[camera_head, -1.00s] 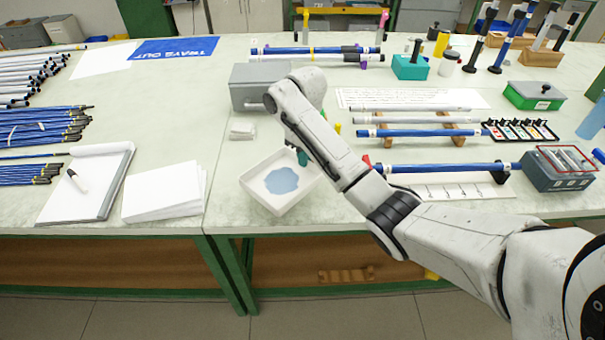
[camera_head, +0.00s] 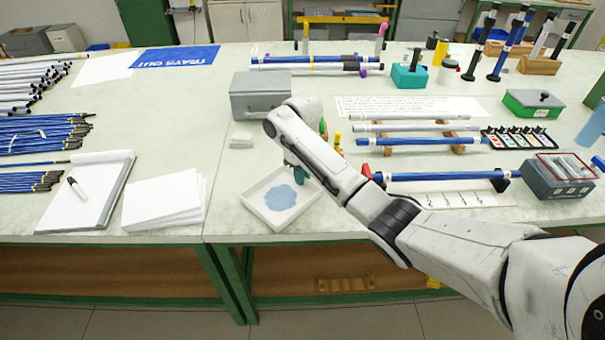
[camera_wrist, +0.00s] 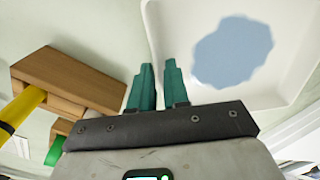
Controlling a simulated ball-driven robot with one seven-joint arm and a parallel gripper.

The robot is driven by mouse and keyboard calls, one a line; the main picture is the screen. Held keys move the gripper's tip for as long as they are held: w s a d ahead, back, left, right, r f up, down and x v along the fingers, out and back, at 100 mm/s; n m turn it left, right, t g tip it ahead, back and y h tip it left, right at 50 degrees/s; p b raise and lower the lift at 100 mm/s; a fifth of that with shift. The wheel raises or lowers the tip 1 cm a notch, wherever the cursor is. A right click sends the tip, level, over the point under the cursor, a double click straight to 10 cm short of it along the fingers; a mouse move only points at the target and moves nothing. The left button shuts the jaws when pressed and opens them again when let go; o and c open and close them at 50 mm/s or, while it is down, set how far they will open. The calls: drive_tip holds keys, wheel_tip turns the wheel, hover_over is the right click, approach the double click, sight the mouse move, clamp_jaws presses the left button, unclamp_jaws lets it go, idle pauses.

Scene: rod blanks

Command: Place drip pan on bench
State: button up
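The drip pan (camera_head: 256,208) is a shallow white square tray with a blue puddle (camera_head: 282,197) inside. It is over the bench (camera_head: 225,180) near its front edge and looks level. I cannot tell whether it touches the bench top. My gripper (camera_head: 302,174) is at the pan's right rear side. In the wrist view, the teal fingers of my gripper (camera_wrist: 159,72) are close together with the pan's wall (camera_wrist: 153,35) between them, shut on it. The puddle (camera_wrist: 232,52) shows there too. My arm hides part of the bench beside the pan.
A grey box (camera_head: 260,95) and a small white block (camera_head: 241,140) lie behind the pan. Paper sheets (camera_head: 165,202) lie to its left. Racked rods (camera_head: 420,141) and a wooden block (camera_wrist: 70,78) are to the right. Bare bench lies left of the pan.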

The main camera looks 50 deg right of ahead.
drive_tip(key=shift+o, duration=1)
wheel_tip(320, 180, up, 12)
drive_tip(key=p, duration=0.5)
drive_tip(key=shift+r, duration=0.2)
